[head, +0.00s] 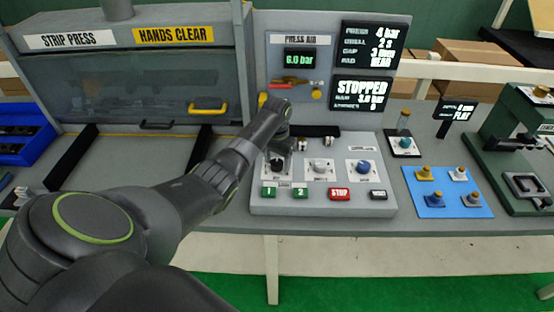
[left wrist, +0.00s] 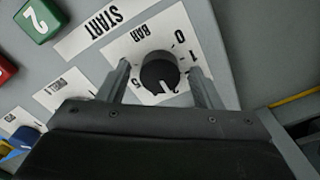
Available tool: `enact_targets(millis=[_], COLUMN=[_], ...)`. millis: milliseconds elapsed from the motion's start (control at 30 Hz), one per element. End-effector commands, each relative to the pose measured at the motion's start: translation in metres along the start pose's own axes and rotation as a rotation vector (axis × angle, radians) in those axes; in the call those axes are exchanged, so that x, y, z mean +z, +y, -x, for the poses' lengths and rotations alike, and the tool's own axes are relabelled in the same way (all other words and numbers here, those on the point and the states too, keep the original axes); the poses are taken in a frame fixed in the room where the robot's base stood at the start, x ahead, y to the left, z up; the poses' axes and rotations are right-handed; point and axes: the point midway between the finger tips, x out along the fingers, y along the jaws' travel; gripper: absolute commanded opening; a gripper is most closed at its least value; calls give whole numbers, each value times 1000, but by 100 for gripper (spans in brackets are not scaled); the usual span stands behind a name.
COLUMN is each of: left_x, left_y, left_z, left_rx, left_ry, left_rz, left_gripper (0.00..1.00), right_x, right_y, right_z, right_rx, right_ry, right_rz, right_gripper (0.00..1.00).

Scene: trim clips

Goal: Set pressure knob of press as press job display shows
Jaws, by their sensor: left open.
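The pressure knob (left wrist: 159,72) is a round black knob on a white dial plate marked BAR. My left gripper (left wrist: 160,68) is open, with one finger on each side of the knob; I cannot tell whether they touch it. A small pale mark shows on the knob's lower side, but its exact setting is unclear. In the head view my left gripper (head: 277,150) is over the left end of the control panel and partly hides the knob. The press job display (head: 375,45) reads 4 bar on its top line. My right gripper is not in view.
The press air readout (head: 299,58) shows 6.0 bar. Green buttons (head: 269,191), a red STOP button (head: 339,194) and other knobs (head: 364,167) sit close by. A blue mat (head: 440,206) lies right.

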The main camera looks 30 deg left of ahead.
Motion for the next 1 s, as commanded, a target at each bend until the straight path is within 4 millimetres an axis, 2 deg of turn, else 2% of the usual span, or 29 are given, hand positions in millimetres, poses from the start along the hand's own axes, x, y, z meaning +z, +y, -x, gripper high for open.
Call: enact_targets(millis=[267, 600, 1000], left_x=[0, 0, 0], left_y=[0, 0, 0], left_z=[-1, -1, 0], left_rx=[0, 0, 1], left_ry=[-1, -1, -2], left_rz=[0, 0, -86], left_gripper=[59, 15, 15], right_x=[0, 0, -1], right_y=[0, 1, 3], right_z=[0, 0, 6], right_rx=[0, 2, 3], right_ry=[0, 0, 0], right_rz=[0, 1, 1], right_gripper=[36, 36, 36])
